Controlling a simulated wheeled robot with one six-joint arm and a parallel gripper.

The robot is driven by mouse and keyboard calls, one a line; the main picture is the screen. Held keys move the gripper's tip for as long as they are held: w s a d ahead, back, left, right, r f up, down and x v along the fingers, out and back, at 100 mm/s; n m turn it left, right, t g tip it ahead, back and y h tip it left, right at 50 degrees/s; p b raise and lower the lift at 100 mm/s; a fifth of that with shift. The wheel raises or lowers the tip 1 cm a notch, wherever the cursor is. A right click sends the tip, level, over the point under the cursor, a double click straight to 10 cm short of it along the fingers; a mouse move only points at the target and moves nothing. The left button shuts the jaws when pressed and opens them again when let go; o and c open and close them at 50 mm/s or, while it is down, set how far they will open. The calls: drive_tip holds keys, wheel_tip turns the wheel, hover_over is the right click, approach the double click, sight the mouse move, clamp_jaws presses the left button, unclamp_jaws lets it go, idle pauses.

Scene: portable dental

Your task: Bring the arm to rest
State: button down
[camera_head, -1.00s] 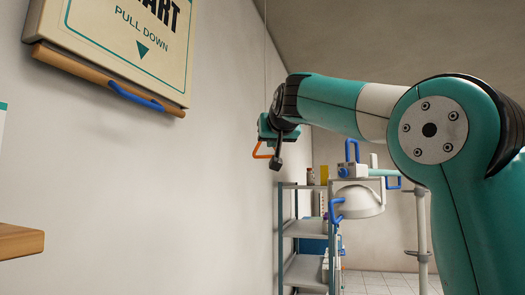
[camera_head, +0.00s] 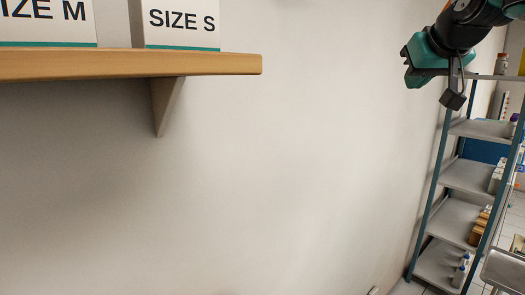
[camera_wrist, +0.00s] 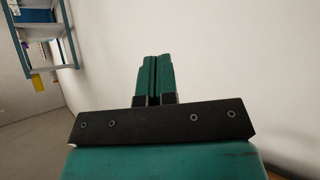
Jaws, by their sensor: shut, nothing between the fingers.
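My gripper (camera_head: 412,66) is at the upper right in the head view, in front of the pale wall and near the top of the metal rack. In the wrist view its two teal fingers (camera_wrist: 153,80) lie side by side, pressed together and empty. The dark crossbar of my gripper sits below them. The upper part of my arm is cut off by the head view's top right corner.
A wooden wall shelf (camera_head: 200,65) holds a SIZE M box (camera_head: 45,22) and a SIZE S box (camera_head: 182,22). A grey metal rack (camera_head: 470,178) with bottles and small items stands at right. A metal tray (camera_head: 503,270) is at lower right. The wall between is bare.

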drive_tip(key=s+a+f+n+g+y+b, duration=0.1)
drive_tip(key=s+a+f+n+g+y, duration=0.1)
drive_tip(key=s+a+f, duration=0.5)
drive_tip(key=s+a+f+n+g+y+b, duration=0.1)
drive_tip(key=s+a+f+n+g, duration=0.2)
drive_tip(key=f, duration=0.7)
drive_tip(key=s+a+f+n+g+y+b, duration=0.1)
drive_tip(key=s+a+f+g, duration=0.1)
drive_tip(key=s+f, duration=0.4)
drive_tip(key=s+a+f+g+b, duration=0.1)
drive_tip(key=s+a+f+g, duration=0.2)
drive_tip(key=s+f, duration=0.4)
drive_tip(key=s, duration=0.6)
drive_tip(key=shift+s+a+f+n+g+y, duration=0.25)
drive_tip(key=shift+s+n+g+y, duration=0.15)
